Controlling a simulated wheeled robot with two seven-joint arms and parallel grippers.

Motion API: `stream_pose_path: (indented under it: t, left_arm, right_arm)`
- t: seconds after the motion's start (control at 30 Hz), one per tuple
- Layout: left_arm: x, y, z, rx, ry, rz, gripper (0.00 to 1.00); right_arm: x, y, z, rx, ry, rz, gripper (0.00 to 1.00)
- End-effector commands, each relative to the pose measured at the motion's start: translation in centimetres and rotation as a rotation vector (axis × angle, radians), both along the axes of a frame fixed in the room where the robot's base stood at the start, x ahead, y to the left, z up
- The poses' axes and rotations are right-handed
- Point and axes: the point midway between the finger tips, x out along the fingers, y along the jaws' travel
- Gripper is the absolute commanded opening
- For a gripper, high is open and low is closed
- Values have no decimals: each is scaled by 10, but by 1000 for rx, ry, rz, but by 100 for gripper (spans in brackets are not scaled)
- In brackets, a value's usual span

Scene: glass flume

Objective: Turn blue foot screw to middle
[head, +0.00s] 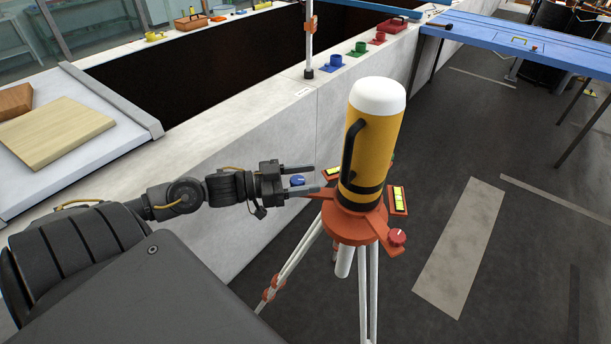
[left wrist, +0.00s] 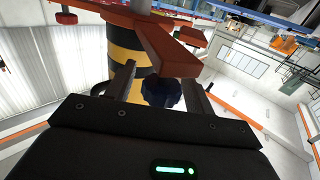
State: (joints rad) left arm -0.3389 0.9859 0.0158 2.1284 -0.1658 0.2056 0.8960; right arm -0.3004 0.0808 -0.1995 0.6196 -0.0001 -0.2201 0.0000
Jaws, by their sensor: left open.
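A yellow instrument (head: 371,150) with a white top and a black handle stands upright on an orange base plate (head: 352,228) on a white tripod (head: 364,290). The blue foot screw (head: 297,180) is at the left of the base. My left gripper (head: 318,181) is open, with one finger on each side of the blue screw; I cannot tell whether they touch it. In the left wrist view the blue screw (left wrist: 161,92) shows dark between the fingers, below an orange arm of the base (left wrist: 165,50). A red foot screw (head: 397,237) is at the front right. My right gripper is not in view.
A yellow level vial (head: 398,198) sits on the right of the base. The pale flume wall (head: 240,150) runs behind the tripod, with blue, green and red pieces on top. A blue table (head: 520,42) stands at the back right. The floor at right is clear.

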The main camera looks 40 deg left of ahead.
Motion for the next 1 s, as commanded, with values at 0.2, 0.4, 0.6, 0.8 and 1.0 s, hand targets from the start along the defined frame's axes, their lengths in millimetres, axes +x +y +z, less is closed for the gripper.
stream_pose_path:
  t: [0.2, 0.4, 0.6, 0.8, 1.0]
  left_arm:
    - [1, -1, 0, 1, 1, 0, 53]
    - [1, -1, 0, 1, 1, 0, 40]
    - [1, -1, 0, 1, 1, 0, 14]
    - [1, -1, 0, 1, 1, 7, 9]
    - [1, 0, -1, -2, 1, 63, 9]
  right_arm:
    - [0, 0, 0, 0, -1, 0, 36]
    - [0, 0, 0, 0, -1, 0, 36]
    - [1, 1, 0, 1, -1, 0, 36]
    - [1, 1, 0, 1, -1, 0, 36]
    - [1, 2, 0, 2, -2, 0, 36]
